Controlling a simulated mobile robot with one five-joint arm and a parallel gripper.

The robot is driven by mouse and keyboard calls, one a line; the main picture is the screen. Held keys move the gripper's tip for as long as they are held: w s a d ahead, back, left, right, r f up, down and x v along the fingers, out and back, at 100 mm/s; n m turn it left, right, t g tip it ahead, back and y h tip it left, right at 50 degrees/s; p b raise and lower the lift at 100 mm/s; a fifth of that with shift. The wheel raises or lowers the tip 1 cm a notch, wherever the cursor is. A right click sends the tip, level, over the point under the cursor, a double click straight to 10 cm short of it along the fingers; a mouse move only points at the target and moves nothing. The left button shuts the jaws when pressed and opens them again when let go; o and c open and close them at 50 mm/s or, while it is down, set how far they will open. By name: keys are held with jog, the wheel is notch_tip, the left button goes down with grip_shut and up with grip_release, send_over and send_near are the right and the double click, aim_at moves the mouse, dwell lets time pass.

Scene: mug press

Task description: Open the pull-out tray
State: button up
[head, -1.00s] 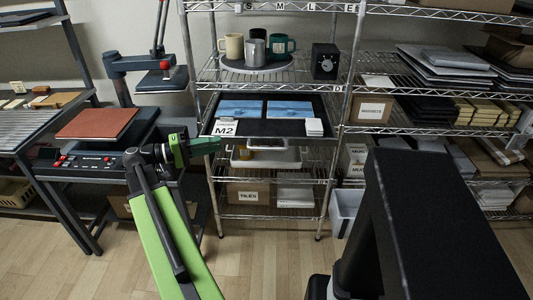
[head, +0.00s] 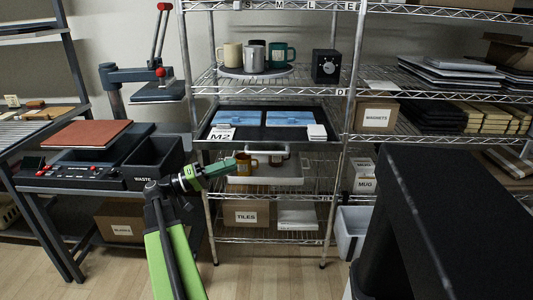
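A pale shallow tray (head: 264,181) sits on the wire shelf below the black M2 tray (head: 262,136). An orange-brown mug (head: 247,163) shows in it, and a grey bar-like part (head: 280,150) shows above it. I cannot tell whether the bar is a handle. My gripper (head: 232,164), with green fingers, points right at the left front of the pale tray and overlaps it in the picture. I cannot tell whether it touches the tray or whether its fingers are parted. Nothing is seen held in it.
Metal shelf posts (head: 208,205) flank the tray. Mugs (head: 256,54) stand on the shelf above, and a TILES box (head: 247,214) lies below. A heat press with a waste bin (head: 152,164) stands at left. Open floor (head: 245,270) lies in front.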

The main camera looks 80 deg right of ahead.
aim_at(266, 153)
jog(key=p+x, duration=0.2)
jog(key=x, duration=1.1)
jog(key=shift+d, duration=0.1)
grip_shut()
dwell(0.8)
